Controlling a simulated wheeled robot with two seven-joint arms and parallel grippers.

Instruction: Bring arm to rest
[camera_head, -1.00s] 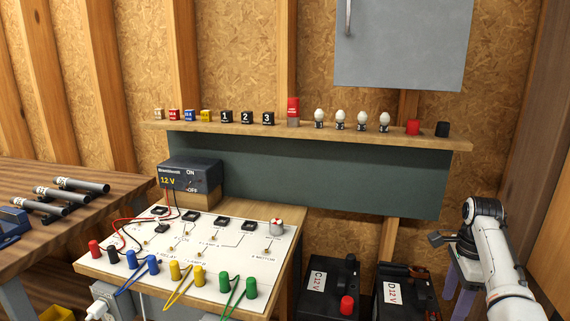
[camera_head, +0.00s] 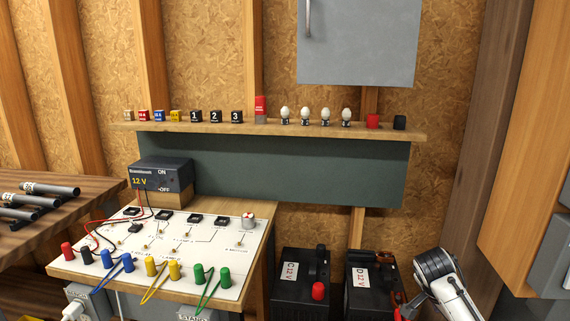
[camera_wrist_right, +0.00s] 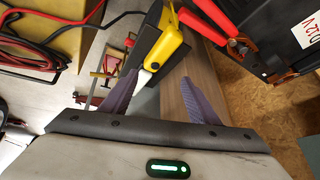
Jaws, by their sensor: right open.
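My right arm (camera_head: 440,285) shows at the lower right of the head view, its white and black links folded low beside the battery marked D. Its gripper is hidden in the head view. In the right wrist view my right gripper (camera_wrist_right: 150,95) has its two purple-grey fingers spread apart, with nothing held between them. A yellow and black tool (camera_wrist_right: 166,45) lies beyond the fingertips; I cannot tell its exact distance. My left gripper is not in view.
Battery D (camera_head: 372,285) and battery C (camera_head: 304,280) stand on the floor, with red clamps (camera_wrist_right: 222,30) near D. A circuit board table (camera_head: 190,240), a shelf (camera_head: 270,128) and a workbench (camera_head: 50,205) fill the middle and left. A wooden post stands right.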

